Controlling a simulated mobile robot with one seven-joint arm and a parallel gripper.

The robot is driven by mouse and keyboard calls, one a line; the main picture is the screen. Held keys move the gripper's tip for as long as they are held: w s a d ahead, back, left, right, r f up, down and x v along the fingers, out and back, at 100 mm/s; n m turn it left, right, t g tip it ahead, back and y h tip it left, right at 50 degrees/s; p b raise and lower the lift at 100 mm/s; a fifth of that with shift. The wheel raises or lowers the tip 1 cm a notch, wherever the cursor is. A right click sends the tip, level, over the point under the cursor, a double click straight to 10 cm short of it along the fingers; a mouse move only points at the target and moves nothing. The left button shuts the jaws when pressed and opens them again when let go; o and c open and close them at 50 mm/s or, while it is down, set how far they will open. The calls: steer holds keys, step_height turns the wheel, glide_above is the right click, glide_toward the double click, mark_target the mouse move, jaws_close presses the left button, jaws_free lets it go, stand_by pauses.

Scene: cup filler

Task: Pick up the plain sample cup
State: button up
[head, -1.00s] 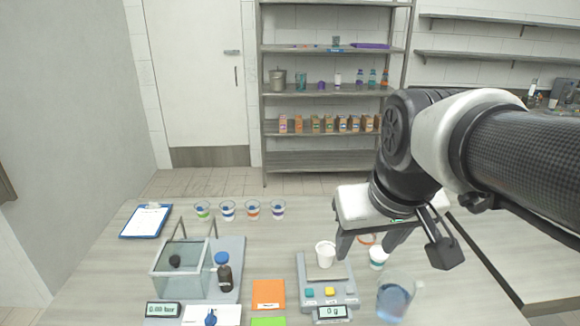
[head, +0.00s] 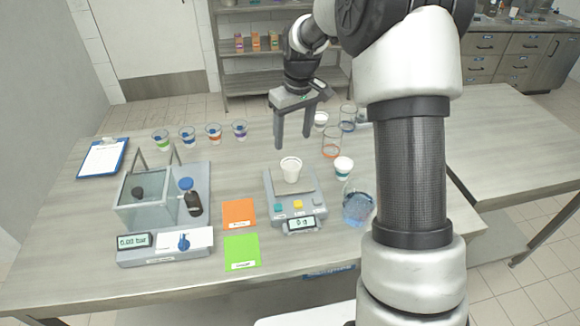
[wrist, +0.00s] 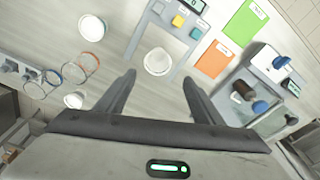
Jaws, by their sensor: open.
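A plain white cup (head: 291,170) with no visible band stands upright on the pan of a grey scale (head: 271,184), whose display seems to read 0 g. The cup shows in the wrist view (wrist: 157,62) just beyond and between my fingertips. My gripper (head: 292,141) is open and empty, its fingers pointing down above and slightly behind the cup, apart from it. Its fingers also show in the wrist view (wrist: 159,79). A white cup with a teal band (head: 343,169) stands right of the scale. Another white cup (head: 321,119) stands farther back.
A beaker of blue liquid (head: 358,207) and an orange-ringed glass (head: 331,142) stand to the right. Left are an orange card (head: 238,214), a green card (head: 241,252), a brown bottle (head: 192,203) and a clear tank (head: 140,212). Several banded cups (head: 187,137) line the back.

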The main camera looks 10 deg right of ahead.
mark_target(292, 164)
steer(key=f, duration=0.6)
steer(key=w+f, duration=0.1)
steer(key=f, duration=0.1)
steer(key=shift+a+f, duration=0.2)
steer(key=shift+f, duration=0.2)
steer(key=shift+w+d+f+p, duration=0.15)
steer(key=shift+f+p, duration=0.2)
steer(key=shift+f, duration=1)
steer(key=shift+w+f+p, duration=0.15)
steer(key=shift+f+p, duration=0.15)
steer(key=shift+f, duration=1)
steer(key=c, duration=0.9)
steer(key=shift+c, duration=0.2)
